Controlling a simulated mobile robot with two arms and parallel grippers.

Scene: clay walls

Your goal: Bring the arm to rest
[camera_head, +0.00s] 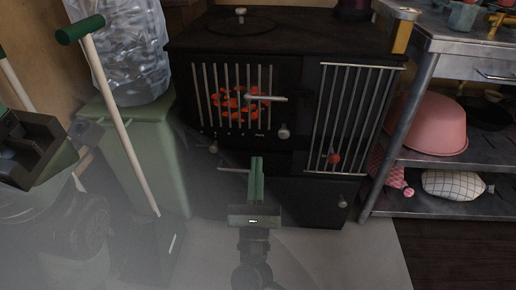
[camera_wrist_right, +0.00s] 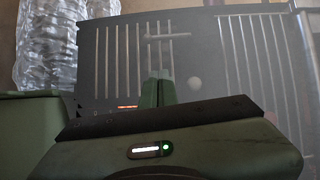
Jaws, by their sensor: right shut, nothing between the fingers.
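My right gripper (camera_head: 256,162) is in the lower middle of the head view, in front of the black stove (camera_head: 235,140). Its green fingers point at the stove, are together and hold nothing. In the right wrist view the right gripper (camera_wrist_right: 157,78) shows from behind, with the barred stove door (camera_wrist_right: 110,50) beyond it. I cannot tell whether the fingertips touch the stove. A dark and green part of my left arm, apparently the left gripper (camera_head: 38,146), is at the left edge of the head view. Its fingers are not clearly seen.
A green bin (camera_head: 145,150) with a clear bag (camera_head: 133,50) stands left of the stove, a green-topped handle (camera_head: 124,120) leaning before it. At right is a metal shelf (camera_head: 455,160) with a pink bowl (camera_head: 432,126). Glowing coals (camera_head: 228,102) show behind the bars. Pale floor (camera_head: 345,255) lies clear in front.

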